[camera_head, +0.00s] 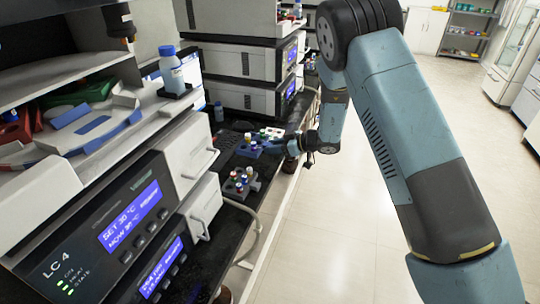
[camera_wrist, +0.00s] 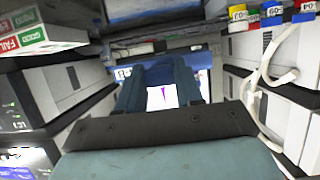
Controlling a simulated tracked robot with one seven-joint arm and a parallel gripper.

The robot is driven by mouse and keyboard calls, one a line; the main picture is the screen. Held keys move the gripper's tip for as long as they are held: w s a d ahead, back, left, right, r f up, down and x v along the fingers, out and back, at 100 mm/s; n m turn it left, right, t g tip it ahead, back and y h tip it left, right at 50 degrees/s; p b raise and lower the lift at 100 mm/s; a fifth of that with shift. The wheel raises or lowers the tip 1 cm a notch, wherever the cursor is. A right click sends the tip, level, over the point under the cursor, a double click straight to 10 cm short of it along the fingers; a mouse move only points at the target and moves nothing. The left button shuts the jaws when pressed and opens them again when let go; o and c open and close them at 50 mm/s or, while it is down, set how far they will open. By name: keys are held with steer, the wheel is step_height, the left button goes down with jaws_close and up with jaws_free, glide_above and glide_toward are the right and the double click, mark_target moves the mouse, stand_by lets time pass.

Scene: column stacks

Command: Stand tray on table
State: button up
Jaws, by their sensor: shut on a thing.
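A small blue tray (camera_head: 251,151) holding several vials with coloured caps is at the right edge of the dark bench top (camera_head: 230,222), in the head view. My gripper (camera_head: 284,147) comes in from the right and is shut on the tray's right side. Whether the tray touches the bench is too small to tell. In the wrist view my gripper's blue fingers (camera_wrist: 162,82) point away from the camera, with a lit screen behind them. The tray cannot be made out clearly there.
A dark rack (camera_head: 241,184) with capped vials stands nearer on the bench. Instruments with blue displays (camera_head: 130,215) line the left, and stacked white units (camera_head: 235,62) stand behind. Open floor (camera_head: 340,235) lies right.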

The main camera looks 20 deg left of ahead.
mark_target(272, 162)
steer(key=shift+w+a+f, duration=0.25)
steer(key=shift+w+f, duration=0.2)
steer(key=shift+f, duration=0.15)
steer(key=shift+w+a+f, duration=0.2)
steer(key=shift+w+f, duration=0.25)
steer(key=shift+f, duration=1.65)
steer(key=shift+f, duration=0.6)
steer(key=o, duration=1.1)
steer(key=shift+s+f, duration=0.1)
steer(key=shift+c, duration=0.2)
steer(key=shift+r, duration=0.3)
steer(key=w+r+v, duration=0.1)
steer(key=v, duration=1.1)
steer(key=shift+s, duration=0.4)
